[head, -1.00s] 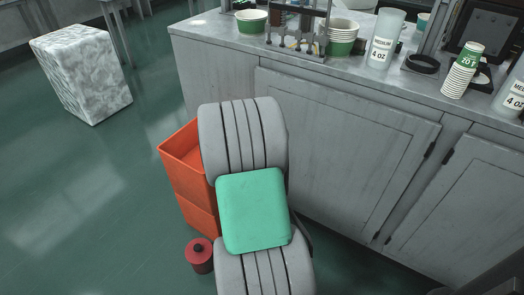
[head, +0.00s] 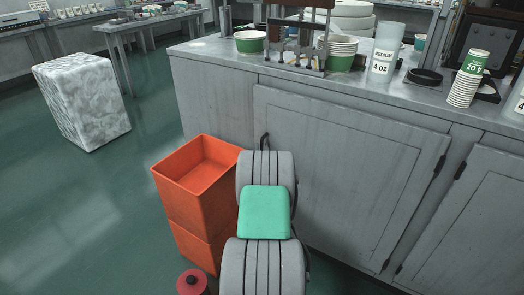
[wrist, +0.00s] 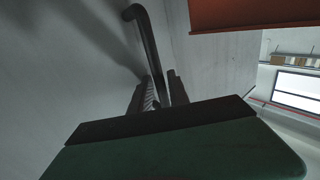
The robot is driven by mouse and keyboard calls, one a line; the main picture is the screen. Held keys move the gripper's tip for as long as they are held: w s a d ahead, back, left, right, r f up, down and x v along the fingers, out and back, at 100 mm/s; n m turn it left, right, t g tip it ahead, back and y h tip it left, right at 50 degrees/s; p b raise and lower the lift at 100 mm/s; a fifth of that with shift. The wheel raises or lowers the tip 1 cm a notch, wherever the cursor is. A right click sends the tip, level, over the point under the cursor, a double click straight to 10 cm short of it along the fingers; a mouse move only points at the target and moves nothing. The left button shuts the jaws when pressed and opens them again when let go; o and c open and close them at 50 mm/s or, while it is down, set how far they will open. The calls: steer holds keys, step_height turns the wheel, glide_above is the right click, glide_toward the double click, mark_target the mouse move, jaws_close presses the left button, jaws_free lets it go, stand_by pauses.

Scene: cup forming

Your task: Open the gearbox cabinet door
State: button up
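The grey cabinet door (head: 350,175) sits flush in the front of the counter in the head view. Its dark curved handle (head: 264,143) is near the door's left edge, just above my arm. In the wrist view the handle (wrist: 146,45) runs down between the two dark fingers of my gripper (wrist: 158,92). The fingers stand apart on either side of the bar, and a ribbed inner pad shows on the left one. Whether they touch the bar is hard to see. My arm hides the gripper in the head view.
Stacked orange bins (head: 190,185) stand left of my arm, close to the cabinet, and a red canister (head: 192,283) is in front of them. A marbled block (head: 82,100) is farther left. Cups and equipment cover the countertop (head: 215,50).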

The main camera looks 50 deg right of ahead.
steer(key=shift+c, duration=0.3)
jaws_close()
stand_by(1.0)
